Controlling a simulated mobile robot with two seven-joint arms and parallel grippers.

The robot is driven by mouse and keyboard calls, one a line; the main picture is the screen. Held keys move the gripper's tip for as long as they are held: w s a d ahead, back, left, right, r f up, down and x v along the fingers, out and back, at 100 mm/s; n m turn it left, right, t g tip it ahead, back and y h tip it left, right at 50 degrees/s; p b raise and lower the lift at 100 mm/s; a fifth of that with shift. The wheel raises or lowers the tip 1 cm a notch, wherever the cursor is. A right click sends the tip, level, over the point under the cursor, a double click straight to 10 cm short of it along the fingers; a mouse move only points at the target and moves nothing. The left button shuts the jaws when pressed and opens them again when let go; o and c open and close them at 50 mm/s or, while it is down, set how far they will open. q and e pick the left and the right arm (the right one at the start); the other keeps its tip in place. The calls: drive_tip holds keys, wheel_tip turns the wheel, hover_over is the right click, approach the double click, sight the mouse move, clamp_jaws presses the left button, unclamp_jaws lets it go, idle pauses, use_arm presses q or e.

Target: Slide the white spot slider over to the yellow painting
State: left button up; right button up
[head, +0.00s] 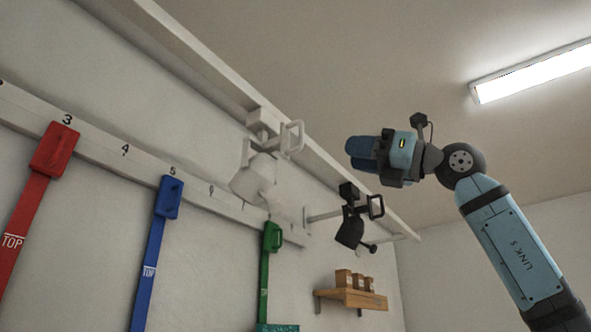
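The white spot slider (258,177) hangs from the long white rail (214,72) high on the left wall. Its square loop handle (292,137) sticks out to the right at its top. A black spot slider (352,226) with a dark loop handle hangs farther along, to the right. My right gripper (362,153) is raised at the right of the white slider's handle, with a visible gap in the picture, and touches nothing I can see. Its blue fingers point left; whether they are parted is unclear. The yellow painting and my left gripper are not in view.
A lower numbered rail (98,147) carries red (54,149), blue (168,197) and green (272,237) sliders with hanging straps. A wooden shelf (352,298) with small boxes is on the wall. A ceiling lamp (535,72) is at upper right. The space around my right arm looks clear.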

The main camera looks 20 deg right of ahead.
sight(303, 134)
drive_tip(key=shift+t, duration=0.3)
drive_tip(key=p+x, duration=0.2)
drive_tip(key=x, duration=0.2)
drive_tip(key=r+p+x, duration=0.1)
drive_tip(key=p+x, duration=0.1)
drive_tip(key=x, duration=0.2)
drive_tip(key=s+r+p+x, duration=0.1)
drive_tip(key=x, duration=0.4)
drive_tip(key=shift+w+d+r+p, duration=0.1)
drive_tip(key=shift+p, duration=0.3)
clamp_jaws()
